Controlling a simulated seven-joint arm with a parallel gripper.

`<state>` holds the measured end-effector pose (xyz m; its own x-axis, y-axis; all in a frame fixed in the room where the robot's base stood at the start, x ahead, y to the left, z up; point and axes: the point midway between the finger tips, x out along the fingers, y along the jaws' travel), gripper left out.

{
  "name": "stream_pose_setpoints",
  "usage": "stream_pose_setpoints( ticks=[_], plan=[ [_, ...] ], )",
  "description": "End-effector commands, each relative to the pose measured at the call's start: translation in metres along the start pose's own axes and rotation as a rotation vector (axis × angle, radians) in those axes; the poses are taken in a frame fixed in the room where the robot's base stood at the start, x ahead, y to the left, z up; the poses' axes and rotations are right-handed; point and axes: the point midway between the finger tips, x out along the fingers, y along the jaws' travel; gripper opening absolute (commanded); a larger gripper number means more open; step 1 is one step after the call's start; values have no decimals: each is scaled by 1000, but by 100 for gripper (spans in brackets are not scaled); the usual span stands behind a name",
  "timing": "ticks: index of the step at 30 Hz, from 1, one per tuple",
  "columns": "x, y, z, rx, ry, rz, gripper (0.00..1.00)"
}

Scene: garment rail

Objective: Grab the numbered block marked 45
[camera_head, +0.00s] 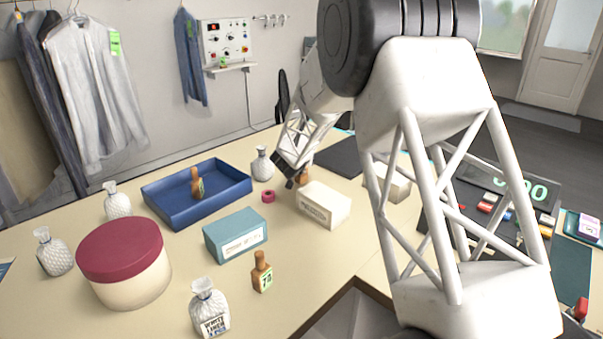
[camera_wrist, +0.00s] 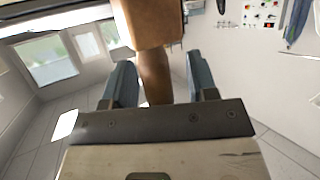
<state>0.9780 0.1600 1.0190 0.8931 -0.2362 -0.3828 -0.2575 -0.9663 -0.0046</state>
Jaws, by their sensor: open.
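My gripper (camera_head: 290,180) is low over the table, beside a brown wooden block (camera_head: 304,174) partly hidden behind it. In the wrist view, my gripper (camera_wrist: 160,65) is open, its two blue-grey fingers apart. The narrow end of a brown block (camera_wrist: 150,27) lies between them, with a gap visible on each side. No number shows on this block. A second brown block (camera_head: 262,274) stands at the front with a green label that seems to read 74. A third brown block (camera_head: 197,186) is in the blue tray, its number too small to read. I cannot read 45 anywhere.
The blue tray (camera_head: 160,213), a teal box (camera_head: 235,236) and a white box (camera_head: 323,205) stand near my gripper. A glass bottle (camera_head: 262,165) and a pink tape roll (camera_head: 268,196) are close by. A red-lidded tub (camera_head: 122,250) stands at the left.

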Motion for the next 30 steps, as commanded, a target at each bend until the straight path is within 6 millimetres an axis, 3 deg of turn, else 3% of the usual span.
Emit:
stream_pose_setpoints(
  ticks=[7, 18, 30],
  plan=[
    [0, 0, 0, 0, 0, 0, 53],
    [0, 0, 0, 0, 0, 0, 0],
    [-1, 0, -3, 0, 1, 0, 0]
  ],
)
